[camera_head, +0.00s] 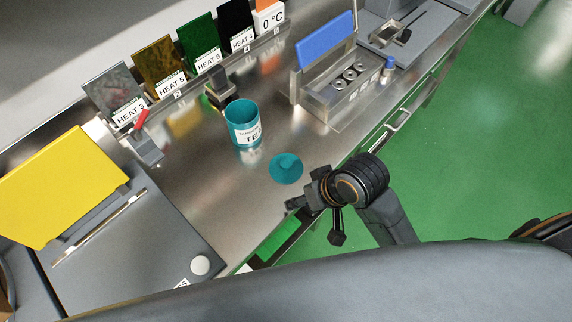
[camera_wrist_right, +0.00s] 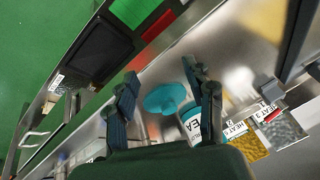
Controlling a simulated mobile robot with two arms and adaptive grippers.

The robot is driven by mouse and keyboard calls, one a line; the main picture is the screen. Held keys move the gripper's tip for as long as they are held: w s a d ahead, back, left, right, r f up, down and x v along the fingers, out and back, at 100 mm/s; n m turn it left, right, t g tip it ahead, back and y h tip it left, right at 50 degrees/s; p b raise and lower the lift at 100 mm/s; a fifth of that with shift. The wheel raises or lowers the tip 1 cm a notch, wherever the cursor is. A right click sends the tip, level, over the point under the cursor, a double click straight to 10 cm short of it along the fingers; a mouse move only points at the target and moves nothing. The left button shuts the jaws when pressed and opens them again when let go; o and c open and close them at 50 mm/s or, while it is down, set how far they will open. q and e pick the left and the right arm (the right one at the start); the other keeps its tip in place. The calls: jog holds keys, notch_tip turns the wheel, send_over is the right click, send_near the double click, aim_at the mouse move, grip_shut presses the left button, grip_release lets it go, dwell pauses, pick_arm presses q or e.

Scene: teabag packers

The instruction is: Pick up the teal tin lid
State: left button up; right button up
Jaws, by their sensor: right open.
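The teal tin lid (camera_head: 286,168) is a round disc with a small raised knob, lying on the steel counter near its front edge. The open teal tin (camera_head: 243,122) with a white label stands just behind it, to the left. My right gripper (camera_head: 308,190) is open and empty, at the lid's front right and apart from it. In the right wrist view the lid (camera_wrist_right: 165,98) shows between the two spread fingers (camera_wrist_right: 160,76), beyond them. The tin (camera_wrist_right: 192,122) is partly hidden there by a finger. My left gripper is not in view.
A steel box with a blue lid (camera_head: 326,40) stands at the back right. Several HEAT-labelled sample plates (camera_head: 160,66) line the back. A yellow panel (camera_head: 62,185) on a grey unit is at the left. The counter around the lid is clear.

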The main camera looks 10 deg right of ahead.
jog(key=w+a+r, duration=0.1)
jog(key=w+a, duration=0.1)
jog(key=w+a+r+g, duration=0.1)
jog(key=a+r, duration=0.1)
jog(key=w+a+r+g, duration=0.1)
jog(key=w+a+r, duration=0.1)
jog(key=shift+w+a+n+y, duration=0.1)
jog(key=shift+w+n+y, duration=0.2)
jog(key=shift+w, duration=0.05)
jog(key=w+d+r+m+g+h, duration=0.25)
jog(key=w+d+r+h, duration=0.2)
jog(key=r, duration=0.25)
send_over(286, 163)
jog(key=shift+m+t+y, duration=0.35)
jog(key=shift+t, duration=0.1)
jog(key=f, duration=0.8)
jog(key=shift+d+p, duration=0.3)
jog(key=shift+p, duration=0.1)
jog(key=shift+a+f+p, duration=0.15)
jog(key=shift+f+p, duration=0.2)
jog(key=shift+f, duration=1)
jog(key=shift+a+f+p, duration=0.15)
jog(key=shift+f+p, duration=0.2)
jog(key=shift+f, duration=1)
jog(key=c, duration=1)
